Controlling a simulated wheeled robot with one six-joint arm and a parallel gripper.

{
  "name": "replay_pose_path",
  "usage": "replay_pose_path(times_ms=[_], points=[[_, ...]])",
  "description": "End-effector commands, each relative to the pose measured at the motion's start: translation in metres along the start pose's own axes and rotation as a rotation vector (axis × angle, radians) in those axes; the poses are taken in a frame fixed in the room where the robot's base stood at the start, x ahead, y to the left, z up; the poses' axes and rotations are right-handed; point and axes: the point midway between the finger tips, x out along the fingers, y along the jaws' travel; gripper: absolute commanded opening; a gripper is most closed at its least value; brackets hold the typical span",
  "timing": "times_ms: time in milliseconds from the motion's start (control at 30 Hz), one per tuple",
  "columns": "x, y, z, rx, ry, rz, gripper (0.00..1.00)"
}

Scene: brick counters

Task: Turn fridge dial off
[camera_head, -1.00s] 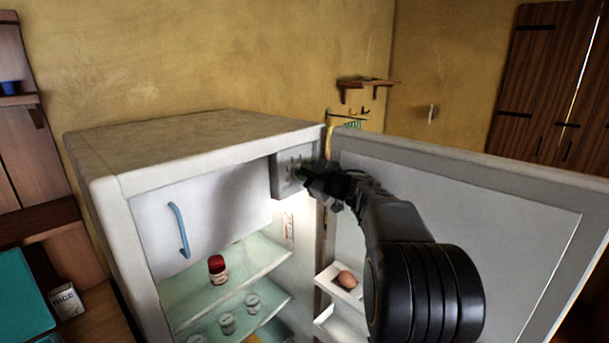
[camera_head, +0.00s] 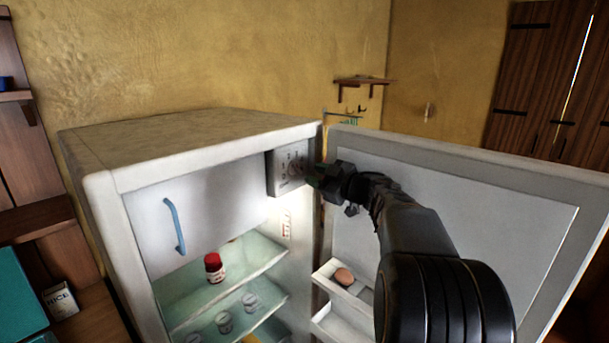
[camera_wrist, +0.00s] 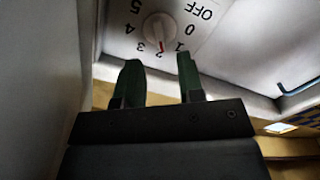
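The fridge dial (camera_wrist: 158,27) is a round pale knob on a white panel with the marks OFF, 0, 1, 2, 3, 4 and 5. Its red pointer lies at about the 2 in the wrist view. In the head view the dial's control box (camera_head: 286,182) sits inside the fridge at the upper right. My gripper (camera_wrist: 158,72) is open with two dark green fingers spread and nothing between them. The fingers are just short of the dial and apart from it. In the head view my gripper (camera_head: 314,177) is just right of the control box.
The fridge door (camera_head: 460,215) stands open at the right, beside my arm. The freezer flap (camera_head: 215,205) with a blue handle (camera_head: 174,226) is left of the control box. A red-lidded jar (camera_head: 214,268) stands on a shelf below. An egg (camera_head: 344,276) sits in the door rack.

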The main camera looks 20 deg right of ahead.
Motion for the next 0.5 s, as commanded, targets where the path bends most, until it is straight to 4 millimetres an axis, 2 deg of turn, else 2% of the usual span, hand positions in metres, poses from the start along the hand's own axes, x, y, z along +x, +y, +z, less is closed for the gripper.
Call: replay_pose_path(times_ms=[33, 200, 500], points=[[-0.012, 0.0, 0.001, -0.002, -0.002, 0.004, 0.35], [-0.044, 0.0, 0.002, -0.001, -0.002, 0.003, 0.35], [-0.078, 0.0, 0.001, -0.001, -0.001, 0.0, 0.35]])
